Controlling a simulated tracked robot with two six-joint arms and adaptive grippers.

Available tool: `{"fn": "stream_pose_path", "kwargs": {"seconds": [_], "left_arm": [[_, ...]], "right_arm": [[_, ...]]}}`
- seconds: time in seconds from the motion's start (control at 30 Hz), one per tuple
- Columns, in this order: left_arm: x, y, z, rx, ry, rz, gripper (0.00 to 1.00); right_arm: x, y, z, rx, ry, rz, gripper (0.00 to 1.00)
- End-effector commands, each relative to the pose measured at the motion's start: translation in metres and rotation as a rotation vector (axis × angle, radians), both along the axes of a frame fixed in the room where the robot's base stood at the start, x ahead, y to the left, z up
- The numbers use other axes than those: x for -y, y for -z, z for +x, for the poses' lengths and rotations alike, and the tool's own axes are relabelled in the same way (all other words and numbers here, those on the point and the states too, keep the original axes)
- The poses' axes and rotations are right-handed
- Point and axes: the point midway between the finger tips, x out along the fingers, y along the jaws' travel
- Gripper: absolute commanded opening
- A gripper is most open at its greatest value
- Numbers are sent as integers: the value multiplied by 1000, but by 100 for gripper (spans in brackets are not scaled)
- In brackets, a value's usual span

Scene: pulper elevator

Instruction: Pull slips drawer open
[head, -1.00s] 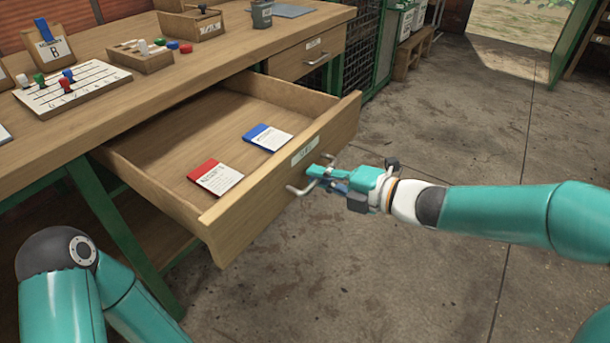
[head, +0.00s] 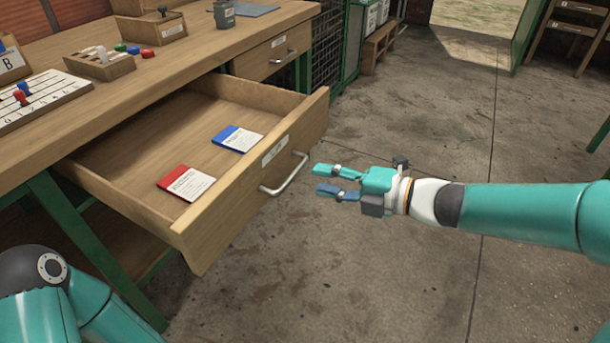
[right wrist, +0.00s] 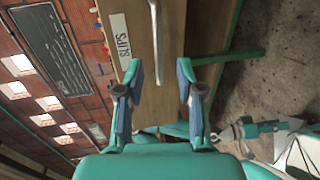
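The slips drawer (head: 250,187) stands pulled out from the wooden bench in the head view. Its metal bar handle (head: 286,176) and white label (head: 274,151) are on the front. Inside lie a red-topped pad (head: 187,183) and a blue-topped pad (head: 238,139). My right gripper (head: 320,181) is open and empty, just right of the handle and apart from it. In the right wrist view, the label (right wrist: 119,40) reads SLIPS, and the handle (right wrist: 156,50) lies beyond the open fingers (right wrist: 160,75). My left arm is at the lower left; its gripper is out of frame.
The bench top (head: 180,75) holds a marked board (head: 45,98), a small peg tray (head: 101,65) and a grey cup (head: 224,14). A shut drawer (head: 272,58) sits farther along the bench. The concrete floor (head: 400,270) around my right arm is clear.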

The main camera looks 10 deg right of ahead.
Motion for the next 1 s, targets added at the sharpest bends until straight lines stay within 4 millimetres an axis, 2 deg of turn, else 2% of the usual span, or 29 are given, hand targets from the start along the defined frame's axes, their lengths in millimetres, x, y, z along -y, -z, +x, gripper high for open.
{"fn": "stream_pose_path", "kwargs": {"seconds": [0.1, 0.3, 0.87, 1.0], "left_arm": [[0, 0, 0, 0, 0, 0, 40], [0, 0, 0, 0, 0, 0, 40], [0, 1, 0, 0, 0, 0, 40], [0, 1, 0, 0, 0, 0, 40]], "right_arm": [[19, -5, -13, 1, 5, -1, 37], [35, -8, -26, 0, 2, 0, 37], [36, -9, -29, -2, -1, 0, 37], [29, 7, -27, -38, -19, 9, 37]]}}
